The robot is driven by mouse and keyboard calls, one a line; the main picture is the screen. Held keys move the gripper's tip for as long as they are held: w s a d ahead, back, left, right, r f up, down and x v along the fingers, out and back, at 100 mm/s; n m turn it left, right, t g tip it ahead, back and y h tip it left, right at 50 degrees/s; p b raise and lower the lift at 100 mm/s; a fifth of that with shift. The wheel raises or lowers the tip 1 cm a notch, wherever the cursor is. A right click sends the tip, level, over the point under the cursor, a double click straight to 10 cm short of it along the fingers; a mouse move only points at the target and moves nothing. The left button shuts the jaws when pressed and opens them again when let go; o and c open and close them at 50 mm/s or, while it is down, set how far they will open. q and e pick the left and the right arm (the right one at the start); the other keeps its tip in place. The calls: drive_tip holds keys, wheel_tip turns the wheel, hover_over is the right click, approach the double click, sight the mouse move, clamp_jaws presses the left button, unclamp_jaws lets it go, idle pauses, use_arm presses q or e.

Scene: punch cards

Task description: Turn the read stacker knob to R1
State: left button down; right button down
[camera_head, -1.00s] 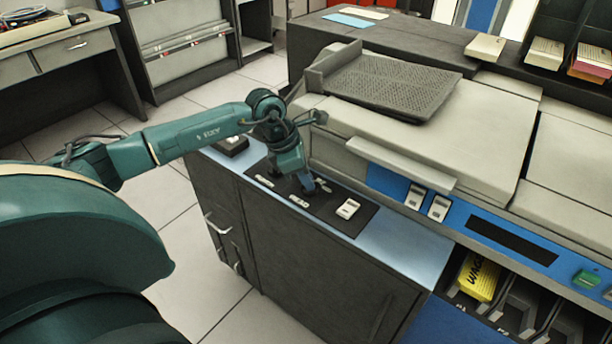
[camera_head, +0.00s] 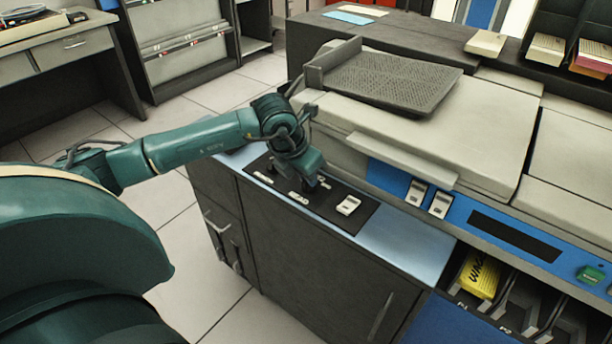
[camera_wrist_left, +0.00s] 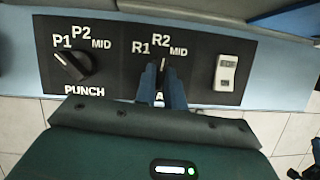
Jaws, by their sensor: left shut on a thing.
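The black control panel (camera_head: 345,222) on the blue counter carries the read stacker knob. My left gripper (camera_wrist_left: 163,76) is down over this knob with its fingers on either side. A sliver of the read stacker knob (camera_wrist_left: 162,67) shows between the fingers, below the R2 label (camera_wrist_left: 161,40). R1 (camera_wrist_left: 141,47) is on the left and MID (camera_wrist_left: 178,51) on the right. The fingers hide most of the knob and of the label beneath it, so its exact setting is hard to tell. In the head view the left gripper (camera_head: 318,183) covers the knob. My right gripper is not in view.
The punch knob (camera_wrist_left: 73,66) stands left on the same panel, with labels P1, P2 and MID. A white rocker switch (camera_wrist_left: 226,73) is at the right, also in the head view (camera_head: 348,205). The card machine's pale housing (camera_head: 430,140) rises behind the panel.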

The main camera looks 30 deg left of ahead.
use_arm(q)
drive_tip(key=shift+d+n, duration=0.1)
drive_tip(key=shift+n, duration=0.4)
drive_tip(key=shift+n+y+b, duration=0.5)
drive_tip(key=shift+n, duration=0.4)
drive_tip(key=n+y+b, duration=0.1)
drive_tip(key=n, duration=0.1)
drive_tip(key=shift+d+n, duration=0.15)
drive_tip(key=shift+n, duration=0.25)
drive_tip(key=n+y, duration=0.1)
drive_tip(key=n, duration=0.2)
drive_tip(key=shift+w+d+g, duration=0.1)
drive_tip(key=shift+g, duration=0.2)
drive_tip(key=shift+n+g+y+b, duration=0.3)
drive_tip(key=shift+n, duration=0.3)
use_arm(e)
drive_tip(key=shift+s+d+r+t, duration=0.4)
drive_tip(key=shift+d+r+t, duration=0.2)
use_arm(q)
drive_tip(key=shift+n, duration=0.3)
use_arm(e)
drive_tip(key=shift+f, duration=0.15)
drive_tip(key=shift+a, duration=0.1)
use_arm(q)
drive_tip(key=c, duration=1.5)
unclamp_jaws()
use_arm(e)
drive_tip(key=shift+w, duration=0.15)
